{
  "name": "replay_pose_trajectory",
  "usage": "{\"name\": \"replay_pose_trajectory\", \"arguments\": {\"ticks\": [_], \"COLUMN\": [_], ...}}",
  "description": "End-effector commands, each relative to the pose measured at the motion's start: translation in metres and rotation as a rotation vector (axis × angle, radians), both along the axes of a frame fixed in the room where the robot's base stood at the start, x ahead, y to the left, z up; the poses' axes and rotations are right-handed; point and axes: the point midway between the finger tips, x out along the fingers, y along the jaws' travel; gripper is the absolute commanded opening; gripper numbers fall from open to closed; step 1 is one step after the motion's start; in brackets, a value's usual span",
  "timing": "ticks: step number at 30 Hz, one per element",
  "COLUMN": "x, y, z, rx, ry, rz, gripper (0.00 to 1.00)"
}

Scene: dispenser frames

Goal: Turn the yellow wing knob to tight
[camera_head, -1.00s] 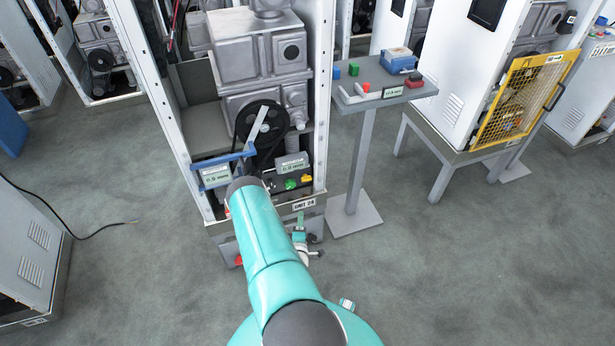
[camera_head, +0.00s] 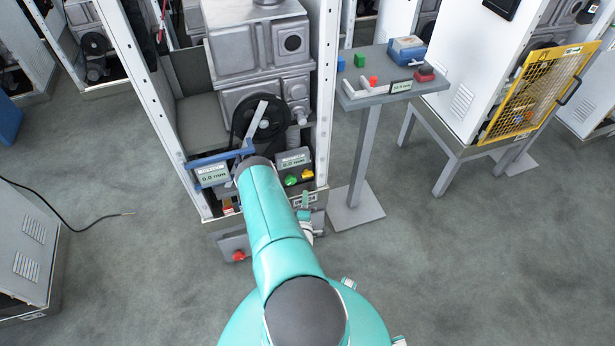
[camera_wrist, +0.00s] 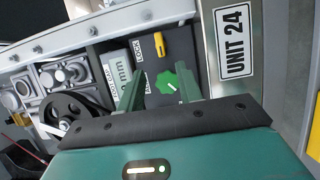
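A green knob (camera_wrist: 170,86) is on the same panel, nearer to my gripper. My gripper (camera_wrist: 160,72) shows two green fingers spread apart, with nothing held between them. The green knob appears between the fingers in the picture; whether they touch it I cannot tell. The yellow knob is beyond the fingertips.
A black pulley (camera_head: 262,121) and a blue handle (camera_head: 220,158) are left of the panel. The cabinet's white post (camera_head: 326,100) and the UNIT 24 plate (camera_wrist: 234,41) border it on the right. A small stand (camera_head: 378,100) is farther right. Open floor lies around.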

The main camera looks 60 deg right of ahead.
Motion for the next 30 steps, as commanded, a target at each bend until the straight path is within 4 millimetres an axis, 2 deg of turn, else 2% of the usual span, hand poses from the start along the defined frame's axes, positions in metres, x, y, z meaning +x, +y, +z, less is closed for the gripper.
{"name": "replay_pose_trajectory", "arguments": {"ticks": [9,15,21,28,29,30], "x": [0.023,0.036,0.042,0.042,0.042,0.042], "y": [-0.061,-0.092,-0.106,-0.106,-0.106,-0.106], "z": [0.001,0.001,0.001,0.001,0.001,0.001], "rx": [-0.004,-0.001,-0.001,-0.001,-0.001,-0.001], "ry": [-0.003,-0.002,0.0,0.001,0.001,0.0], "rz": [-0.002,-0.001,-0.001,0.0,0.0,-0.001], "gripper": [0.35,0.35,0.35,0.35,0.32,0.24]}}
